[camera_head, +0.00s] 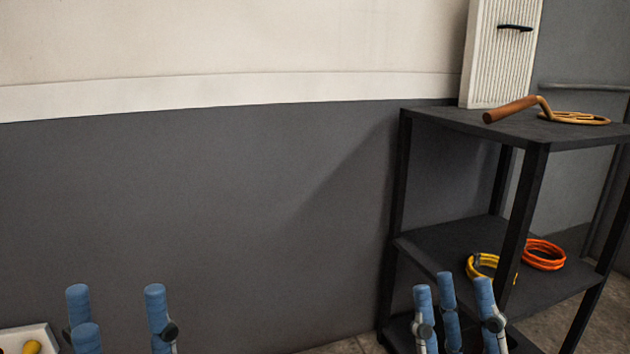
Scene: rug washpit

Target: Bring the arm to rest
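My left gripper (118,308) is at the lower left of the head view, its blue-padded fingers pointing up and spread apart with nothing between them. My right gripper (454,304) is at the lower right, in front of the shelf in the picture. Its blue fingers also point up and stand apart, with nothing seen between them. Both arms below the fingers are cut off by the lower edge of the picture.
A black shelf rack (532,150) stands at the right. A wooden-handled carpet beater (512,109) lies on top. A yellow coil (480,266) and an orange coil (543,255) lie lower. A white tray (12,338) holds something yellow (32,347). A grey wall (230,200) stands behind.

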